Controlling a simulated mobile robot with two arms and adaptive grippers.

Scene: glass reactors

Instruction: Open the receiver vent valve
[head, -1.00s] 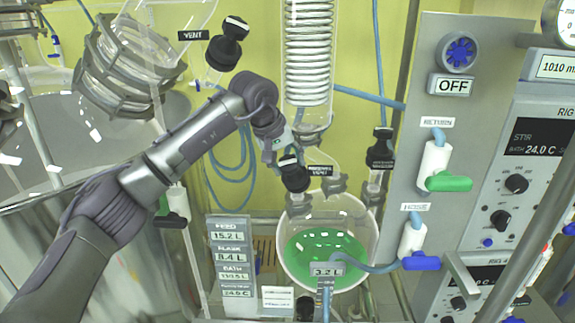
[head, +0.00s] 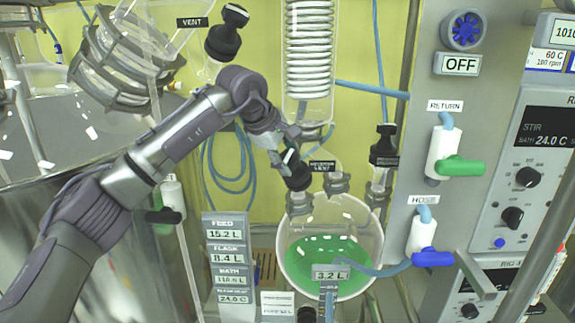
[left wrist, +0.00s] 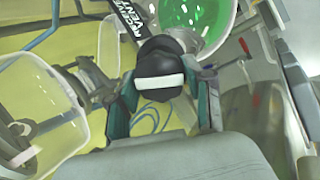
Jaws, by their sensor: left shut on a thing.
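The receiver vent valve (head: 298,179) is a black cap on a glass neck above the round receiver flask (head: 368,222), which holds green liquid. Its label (head: 321,166) is just to its right. My left gripper (head: 289,157) reaches it from the upper left and is shut on the cap. In the left wrist view, the black cap with a white stripe (left wrist: 160,84) sits between the two fingers (left wrist: 164,103). The fingers partly hide the cap in the head view. My right gripper is not in view.
Another black vent valve (head: 226,38) is at the upper left, near a caged glass vessel. A coiled condenser (head: 308,50) rises just above my gripper. A black valve (head: 384,148) and the control panel (head: 408,240) with green and blue handles are to the right.

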